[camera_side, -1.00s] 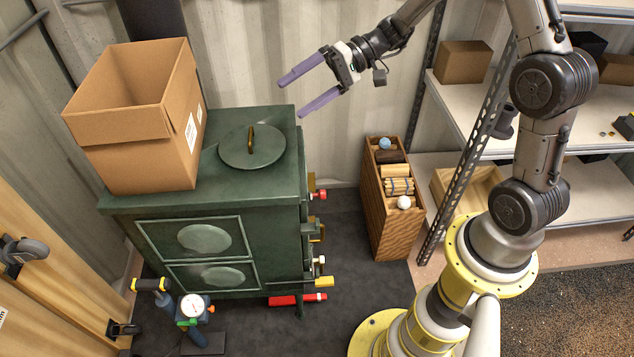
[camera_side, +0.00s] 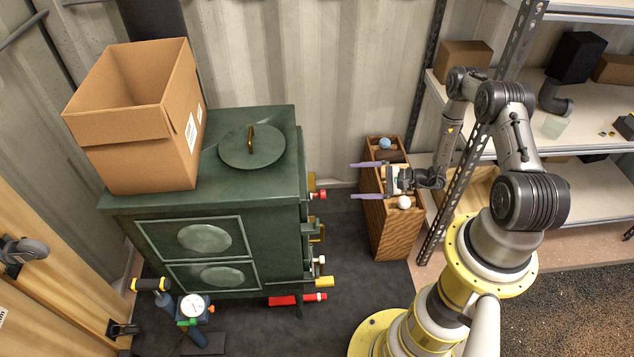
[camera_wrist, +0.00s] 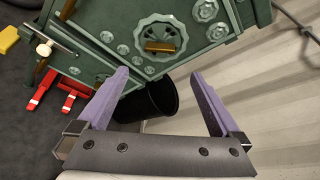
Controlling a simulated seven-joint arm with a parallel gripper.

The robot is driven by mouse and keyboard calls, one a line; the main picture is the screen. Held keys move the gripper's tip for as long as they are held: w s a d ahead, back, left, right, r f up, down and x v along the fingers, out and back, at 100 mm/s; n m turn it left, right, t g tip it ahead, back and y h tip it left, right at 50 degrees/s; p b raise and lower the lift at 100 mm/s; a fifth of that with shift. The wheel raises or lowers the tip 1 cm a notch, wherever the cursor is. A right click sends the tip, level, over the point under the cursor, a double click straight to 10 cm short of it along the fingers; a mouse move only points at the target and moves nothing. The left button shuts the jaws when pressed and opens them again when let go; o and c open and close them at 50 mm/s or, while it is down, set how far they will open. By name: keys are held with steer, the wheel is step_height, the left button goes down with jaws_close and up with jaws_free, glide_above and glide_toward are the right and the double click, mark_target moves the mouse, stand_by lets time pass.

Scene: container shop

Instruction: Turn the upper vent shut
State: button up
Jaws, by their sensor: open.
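The dark green stove (camera_side: 205,250) stands left of my gripper in the side view. Its fittings side faces my gripper and shows only edge-on there. In the wrist view, a large scalloped round vent (camera_wrist: 160,36) with a brass tab (camera_wrist: 160,46) shows on the stove face, above the gap between my fingers. Smaller rosettes lie around it. Which vent is the upper one I cannot tell for certain. My gripper (camera_side: 355,181) is open and empty, pointing at the stove with a clear gap. Its purple fingers also frame the wrist view (camera_wrist: 160,75).
A wooden crate (camera_side: 395,235) with small items stands below my gripper. A cardboard box (camera_side: 150,150) and round lid (camera_side: 252,147) sit on the stove. Red (camera_side: 320,195) and yellow (camera_side: 325,281) handles jut from its side. A black cylinder (camera_wrist: 148,100) shows between my fingers.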

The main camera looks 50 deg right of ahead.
mark_target(310, 182)
steer(key=x, duration=1.3)
steer(key=shift+w+a, duration=0.2)
steer(key=c, duration=1.2)
steer(key=shift+w+d+r+m+g+y, duration=0.1)
steer(key=shift+m+g+y, duration=0.65)
steer(key=shift+m, duration=0.8)
steer(key=shift+w+d+m+g+y, duration=0.1)
steer(key=shift+m+g+y, duration=0.35)
steer(key=shift+m+g, duration=0.85)
steer(key=shift+m+t, duration=0.35)
steer(key=o, duration=1.2)
